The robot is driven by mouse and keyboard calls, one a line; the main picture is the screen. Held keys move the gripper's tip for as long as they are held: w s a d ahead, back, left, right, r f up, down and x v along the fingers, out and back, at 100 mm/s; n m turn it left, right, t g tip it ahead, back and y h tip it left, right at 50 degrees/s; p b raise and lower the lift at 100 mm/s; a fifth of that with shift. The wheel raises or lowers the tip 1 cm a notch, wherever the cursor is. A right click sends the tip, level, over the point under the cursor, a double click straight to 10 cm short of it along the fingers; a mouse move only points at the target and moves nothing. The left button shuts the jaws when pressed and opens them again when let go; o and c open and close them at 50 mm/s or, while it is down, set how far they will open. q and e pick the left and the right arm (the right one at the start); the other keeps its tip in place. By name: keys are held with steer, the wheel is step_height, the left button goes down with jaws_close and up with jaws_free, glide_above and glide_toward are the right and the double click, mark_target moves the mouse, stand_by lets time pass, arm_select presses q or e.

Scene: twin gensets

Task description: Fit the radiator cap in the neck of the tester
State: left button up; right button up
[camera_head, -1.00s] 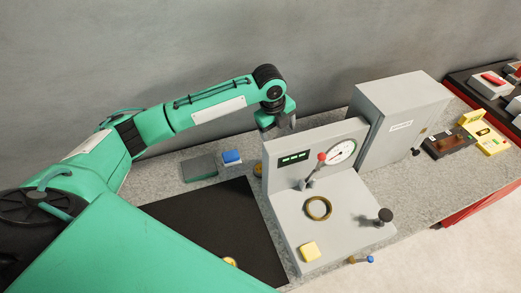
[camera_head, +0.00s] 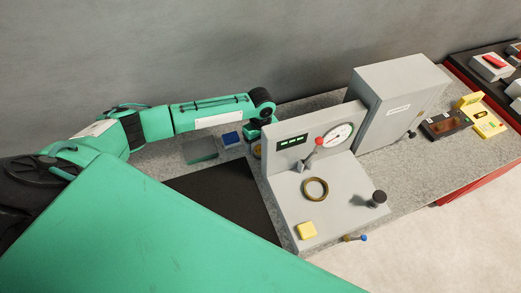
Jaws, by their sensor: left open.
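The grey tester (camera_head: 291,219) stands in the middle of the bench, with a round dial (camera_head: 338,134) and a green display on its upright panel. Its neck (camera_head: 316,189) is a brass-coloured ring on the flat top, with nothing seated in it. A small gold round piece (camera_head: 257,151), possibly the radiator cap, shows only partly at the left edge of the panel. My left gripper (camera_head: 254,138) is open, low behind the panel's left end, close to that piece. Its fingertips are mostly hidden, and I cannot tell if they touch it. My right gripper is out of view.
A red-knobbed lever (camera_head: 308,160), a black knob (camera_head: 378,198) and a yellow button (camera_head: 306,230) stick up from the tester. A grey cabinet (camera_head: 392,110) stands to its right. A black mat (camera_head: 228,197) and a blue block (camera_head: 231,138) lie to the left.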

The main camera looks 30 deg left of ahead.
arm_select(q)
steer(key=shift+f+p, duration=0.3)
steer(key=shift+f, duration=1.3)
steer(key=shift+a, duration=0.1)
steer(key=c, duration=1.1)
steer(key=shift+c, duration=0.5)
steer(key=shift+r, duration=0.1)
